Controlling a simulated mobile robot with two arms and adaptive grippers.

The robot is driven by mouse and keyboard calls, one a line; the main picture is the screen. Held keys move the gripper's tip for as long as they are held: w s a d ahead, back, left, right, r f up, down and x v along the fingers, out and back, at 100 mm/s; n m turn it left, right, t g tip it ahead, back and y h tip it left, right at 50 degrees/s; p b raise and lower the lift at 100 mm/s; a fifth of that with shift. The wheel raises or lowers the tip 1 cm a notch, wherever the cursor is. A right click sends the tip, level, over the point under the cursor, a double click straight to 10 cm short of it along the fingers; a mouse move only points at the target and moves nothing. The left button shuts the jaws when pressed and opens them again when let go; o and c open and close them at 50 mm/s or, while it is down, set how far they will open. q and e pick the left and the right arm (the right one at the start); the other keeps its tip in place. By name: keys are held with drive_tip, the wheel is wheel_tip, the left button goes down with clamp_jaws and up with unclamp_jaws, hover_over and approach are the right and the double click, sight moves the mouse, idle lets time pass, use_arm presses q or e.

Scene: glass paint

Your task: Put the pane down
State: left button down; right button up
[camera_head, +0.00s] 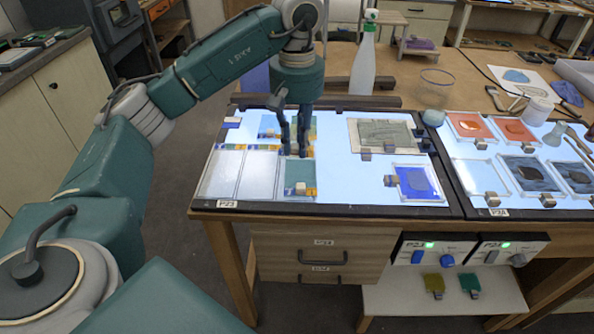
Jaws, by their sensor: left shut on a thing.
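My left gripper (297,153) points straight down over the left part of the lit table (340,185). It is shut on a pane, probably by a small grip block that the fingers hide. The pane around the fingertips, with colored edge strips, is partly hidden, and I cannot tell whether it touches the table. A green pane (298,172) with a tan block lies just in front of the fingers. A blue and olive pane (268,126) lies behind them. My right gripper is not in view.
Clear panes (222,172) lie to the left. A grey textured pane (385,134) and a blue-blob pane (418,183) lie to the right. More panes cover a second lit table (470,165). A spray bottle (363,65) stands behind. The lit middle strip is bare.

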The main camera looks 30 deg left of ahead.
sight(296, 180)
use_arm(q)
wheel_tip(296, 180, down, 3)
drive_tip(key=shift+f+p, duration=0.15)
drive_tip(key=shift+p, duration=0.15)
drive_tip(key=shift+s+f, duration=0.1)
drive_tip(key=shift+f, duration=0.3)
wheel_tip(296, 180, down, 3)
drive_tip(key=shift+r+p, duration=0.2)
drive_tip(key=shift+p, duration=0.25)
drive_tip(key=shift+f, duration=0.5)
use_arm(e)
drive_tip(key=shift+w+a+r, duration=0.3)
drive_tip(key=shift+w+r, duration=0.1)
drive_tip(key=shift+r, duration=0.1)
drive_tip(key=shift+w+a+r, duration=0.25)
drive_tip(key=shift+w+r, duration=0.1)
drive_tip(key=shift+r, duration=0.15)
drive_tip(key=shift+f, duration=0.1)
use_arm(q)
drive_tip(key=c, duration=1.9)
unclamp_jaws()
drive_tip(key=shift+f, duration=0.1)
drive_tip(key=shift+o, duration=0.3)
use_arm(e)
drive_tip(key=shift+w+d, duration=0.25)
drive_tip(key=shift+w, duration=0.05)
